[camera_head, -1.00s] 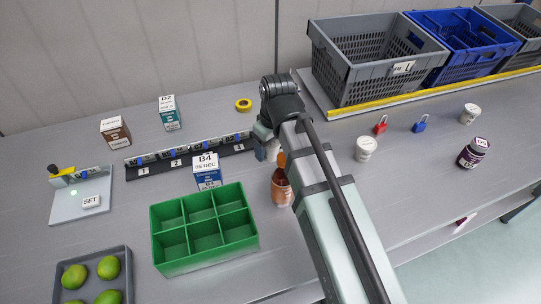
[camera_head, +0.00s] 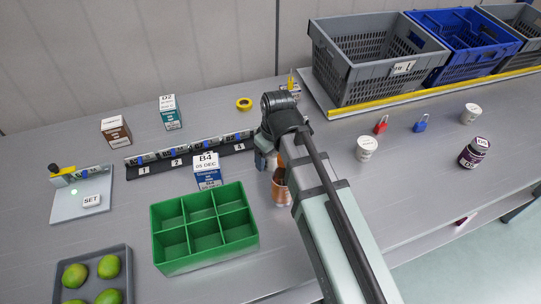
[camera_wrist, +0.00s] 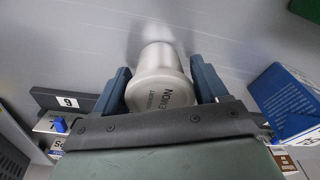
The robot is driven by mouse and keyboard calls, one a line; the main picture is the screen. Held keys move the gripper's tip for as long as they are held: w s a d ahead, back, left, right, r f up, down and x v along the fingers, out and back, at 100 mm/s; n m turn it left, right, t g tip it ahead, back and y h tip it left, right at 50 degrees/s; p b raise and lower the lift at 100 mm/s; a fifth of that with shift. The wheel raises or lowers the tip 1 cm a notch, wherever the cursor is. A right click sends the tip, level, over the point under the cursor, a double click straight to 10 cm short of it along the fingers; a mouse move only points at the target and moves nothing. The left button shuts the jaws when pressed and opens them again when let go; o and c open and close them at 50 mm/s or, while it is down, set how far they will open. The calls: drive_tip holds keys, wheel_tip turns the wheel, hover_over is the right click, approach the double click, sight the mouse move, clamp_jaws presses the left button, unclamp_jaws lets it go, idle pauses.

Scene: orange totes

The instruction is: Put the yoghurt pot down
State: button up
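The yoghurt pot (camera_wrist: 158,85) shows in the wrist view as a pale pot, its grey lid printed with "LEMON". My gripper (camera_wrist: 160,72) has one finger on each side of it and appears shut on it. The pot is close to the grey bench top, where its reflection or shadow shows; I cannot tell whether its base touches. In the head view my gripper (camera_head: 264,160) is low behind the green divided box, near the right end of the numbered rack, and my arm mostly hides the pot.
The B4 carton (camera_head: 207,170) stands left of my gripper, and a brown bottle (camera_head: 281,190) stands close on the right, partly behind my arm. The green box (camera_head: 205,255) is in front. The numbered rack (camera_head: 190,158) runs behind. Two white pots (camera_head: 366,149) (camera_head: 470,114) stand to the right.

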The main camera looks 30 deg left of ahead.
drive_tip(key=o, duration=0.3)
drive_tip(key=shift+r, duration=0.1)
drive_tip(key=r, duration=0.7)
drive_tip(key=d+r, duration=0.1)
drive_tip(key=r, duration=0.3)
drive_tip(key=shift+s+d, duration=0.1)
drive_tip(key=shift+s, duration=0.15)
drive_tip(key=shift+r, duration=0.5)
drive_tip(key=shift+c, duration=0.3)
